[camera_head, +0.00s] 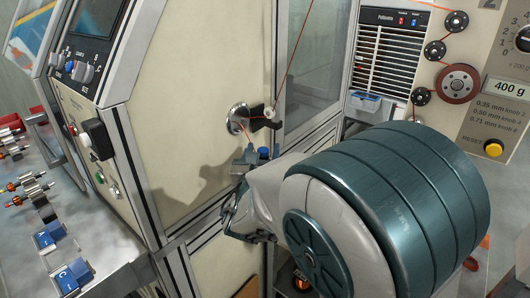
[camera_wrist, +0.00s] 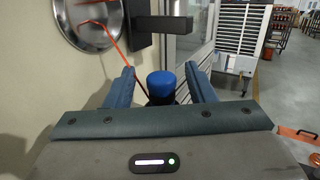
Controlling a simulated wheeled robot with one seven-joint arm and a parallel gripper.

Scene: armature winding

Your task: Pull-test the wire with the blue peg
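The blue peg (camera_head: 263,152) stands upright on a dark base in front of the beige machine panel. In the wrist view the blue peg (camera_wrist: 160,84) sits between the two fingers of my gripper (camera_wrist: 160,82), with a gap visible on each side. My gripper (camera_head: 257,158) is open around it in the head view, partly hidden by my arm. The orange wire (camera_head: 290,60) comes down over a small white pulley (camera_head: 269,113) to a round metal disc (camera_head: 238,118). In the wrist view the wire (camera_wrist: 124,52) runs from the disc down to beside the peg; its lower end is hidden.
A dark bracket (camera_wrist: 165,24) sticks out just beyond the peg. At left, a metal bench (camera_head: 95,245) holds blue blocks and several wound parts. At right, a panel carries wire rollers (camera_head: 457,83), a 400 g display (camera_head: 509,88) and a yellow reset button (camera_head: 493,149).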

